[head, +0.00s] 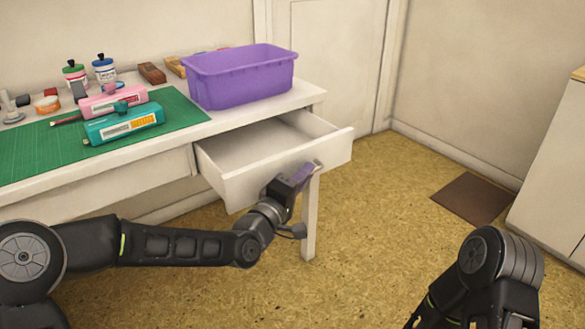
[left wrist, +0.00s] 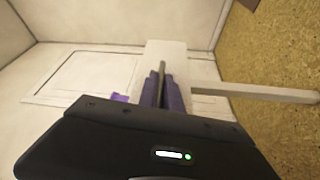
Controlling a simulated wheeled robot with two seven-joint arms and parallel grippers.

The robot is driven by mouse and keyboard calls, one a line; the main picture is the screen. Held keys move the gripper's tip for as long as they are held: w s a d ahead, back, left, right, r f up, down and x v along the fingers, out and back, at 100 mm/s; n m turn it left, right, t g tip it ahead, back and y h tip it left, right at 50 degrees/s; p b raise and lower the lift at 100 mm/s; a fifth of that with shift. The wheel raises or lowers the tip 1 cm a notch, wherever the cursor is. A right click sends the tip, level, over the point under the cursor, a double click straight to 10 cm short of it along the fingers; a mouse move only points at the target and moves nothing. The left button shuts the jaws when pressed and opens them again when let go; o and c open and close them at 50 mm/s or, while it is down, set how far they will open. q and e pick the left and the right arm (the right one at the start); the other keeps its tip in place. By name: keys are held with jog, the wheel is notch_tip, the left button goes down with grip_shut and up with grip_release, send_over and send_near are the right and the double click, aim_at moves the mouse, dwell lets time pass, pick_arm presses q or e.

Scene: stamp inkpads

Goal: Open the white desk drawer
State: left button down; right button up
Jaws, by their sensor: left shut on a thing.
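The white desk drawer (head: 262,152) is pulled out from under the right part of the white desk (head: 95,176). Its empty inside shows. My left gripper (head: 304,174) is at the right part of the drawer's front, its purple fingers shut on it. In the left wrist view the fingers (left wrist: 162,92) close around a thin upright strip. I cannot tell whether this strip is a handle or the panel's edge. My right arm shows at the lower right in the head view, but its gripper is out of sight.
A purple bin (head: 240,80) stands on the desk above the drawer. A green mat (head: 45,150) holds a pink case (head: 112,102) and a teal case (head: 124,124). Bottles and small blocks stand behind. The floor (head: 365,235) before the drawer is clear. A white cabinet (head: 555,170) stands at right.

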pick_arm(q)
jog(key=s+d, duration=0.1)
jog(key=s, duration=0.1)
jog(key=s+d, duration=0.1)
jog(key=shift+s+d+f, duration=0.1)
jog(key=shift+s+d, duration=0.25)
jog(key=shift+s, duration=0.05)
jog(key=c, duration=1.5)
grip_release()
jog(key=p+v, duration=0.1)
jog(key=v, duration=0.6)
jog(key=shift+s+a+p, duration=0.2)
jog(key=shift+s+p, duration=0.15)
